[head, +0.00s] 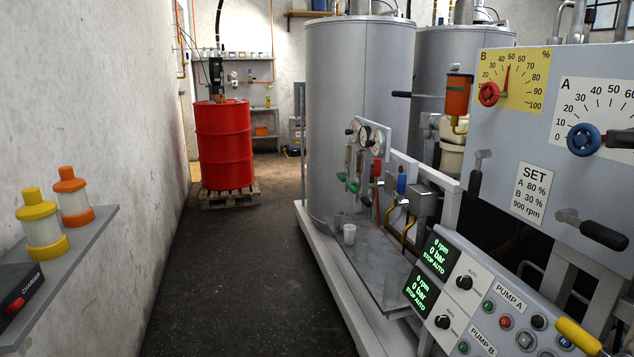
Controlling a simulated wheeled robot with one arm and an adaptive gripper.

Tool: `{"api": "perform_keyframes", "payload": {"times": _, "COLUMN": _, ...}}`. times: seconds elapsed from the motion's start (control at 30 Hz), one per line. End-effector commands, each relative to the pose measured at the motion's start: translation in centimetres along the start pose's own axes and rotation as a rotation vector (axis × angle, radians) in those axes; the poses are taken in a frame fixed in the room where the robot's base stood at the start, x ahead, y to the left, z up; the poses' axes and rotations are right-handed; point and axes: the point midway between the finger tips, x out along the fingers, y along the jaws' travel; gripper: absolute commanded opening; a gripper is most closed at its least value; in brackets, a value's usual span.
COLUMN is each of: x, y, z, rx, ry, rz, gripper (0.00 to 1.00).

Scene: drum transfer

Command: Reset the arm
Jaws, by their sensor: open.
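My arm and my gripper do not show in the head view, so their pose cannot be seen. A red drum (224,150) stands upright on a wooden pallet (230,196) at the back left. A black device (216,74) with a hose rising from it sits at the drum's top. Two large grey tanks stand at the centre and behind; the nearer tank (345,110) has gauges (364,136) beside it. A control panel (480,310) at the lower right reads 0 rpm, 0 bar and STOP AUTO for both pumps.
A grey wall shelf (85,240) at left holds two yellow and orange capped canisters and a charger (20,290). A dial board (540,130) with red and blue knobs fills the right. The dark floor aisle (240,280) is clear.

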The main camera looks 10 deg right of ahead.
Motion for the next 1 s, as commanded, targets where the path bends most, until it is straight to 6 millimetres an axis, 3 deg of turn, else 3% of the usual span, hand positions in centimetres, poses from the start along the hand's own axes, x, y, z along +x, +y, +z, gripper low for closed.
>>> {"api": "perform_keyframes", "payload": {"times": 0.23, "x": 5.3, "y": -8.7, "z": 0.6, "rx": -0.027, "ry": -0.145, "rz": -0.128, "gripper": 0.46}}
{"api": "perform_keyframes", "payload": {"times": 0.47, "x": 9.2, "y": -16.7, "z": 3.6, "rx": -0.04, "ry": -0.313, "rz": -0.225, "gripper": 0.46}}
{"api": "perform_keyframes", "payload": {"times": 0.73, "x": 11.8, "y": -24.8, "z": 9.3, "rx": -0.041, "ry": -0.532, "rz": -0.295, "gripper": 0.46}}
{"api": "perform_keyframes", "payload": {"times": 1.0, "x": 12.2, "y": -31.0, "z": 16.8, "rx": -0.029, "ry": -0.77, "rz": -0.315, "gripper": 0.46}}
